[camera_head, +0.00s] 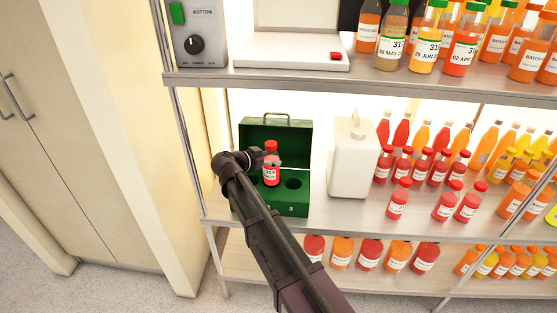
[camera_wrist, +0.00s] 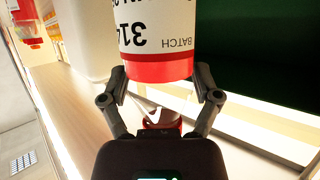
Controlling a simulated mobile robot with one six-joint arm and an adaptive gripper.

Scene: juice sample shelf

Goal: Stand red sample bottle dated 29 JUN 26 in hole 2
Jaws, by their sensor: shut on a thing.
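A red sample bottle (camera_head: 271,174) with a red cap and a white label is upright over the green box (camera_head: 298,208). My gripper (camera_head: 262,161) is shut on it from the left side. In the wrist view the bottle (camera_wrist: 155,66) shows upside down between both fingers of my gripper (camera_wrist: 162,82), with "BATCH" and "31" on its label; the date is mostly cut off. The box has an open lid and one bare round hole (camera_head: 293,184), with a small mark on the front below it. The other holes are hidden by the bottle and my arm. I cannot tell whether the bottle's base touches the box.
A white jug (camera_head: 354,160) stands close to the right of the box. Rows of red and orange bottles (camera_head: 436,166) fill the shelf further right. An upper shelf edge (camera_head: 300,78) runs above the box, and a metal post (camera_head: 186,150) stands to its left.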

